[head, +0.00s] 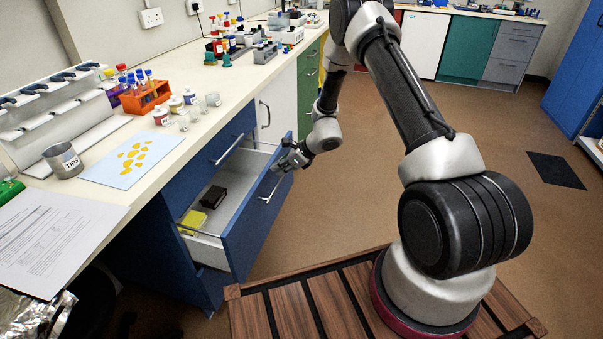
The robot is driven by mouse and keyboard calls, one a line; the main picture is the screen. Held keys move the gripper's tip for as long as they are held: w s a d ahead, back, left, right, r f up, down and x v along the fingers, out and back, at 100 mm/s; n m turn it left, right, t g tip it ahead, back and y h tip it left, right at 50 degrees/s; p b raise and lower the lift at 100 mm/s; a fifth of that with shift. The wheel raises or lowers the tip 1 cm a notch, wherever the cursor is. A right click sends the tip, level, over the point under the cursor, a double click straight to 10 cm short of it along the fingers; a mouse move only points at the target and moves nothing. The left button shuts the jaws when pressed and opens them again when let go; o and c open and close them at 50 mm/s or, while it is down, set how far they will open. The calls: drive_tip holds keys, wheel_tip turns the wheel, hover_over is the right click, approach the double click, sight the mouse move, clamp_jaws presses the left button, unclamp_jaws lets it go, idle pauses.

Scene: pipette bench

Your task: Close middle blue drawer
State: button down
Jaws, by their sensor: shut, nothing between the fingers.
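The middle blue drawer (258,213) is pulled out from the blue cabinet under the bench. Its white inside shows, with a yellow item (192,221) and a dark box (213,196) lying in it. A metal bar handle (272,187) is on its front. My gripper (278,166) is at the far end of the drawer front, by its top edge and close to the handle. It is shut and empty. I cannot tell whether it touches the drawer. The drawer above it, with its own bar handle (229,149), is closed.
The bench top (185,165) carries a metal tips cup (63,160), an orange tube rack (146,97), small jars and a pipette stand (50,115). A wooden platform (300,310) is under my arm. The brown floor (340,205) right of the drawer is clear.

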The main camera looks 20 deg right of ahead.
drive_tip(key=w+a, duration=0.7)
drive_tip(key=a, duration=0.3)
drive_tip(key=shift+s, duration=0.1)
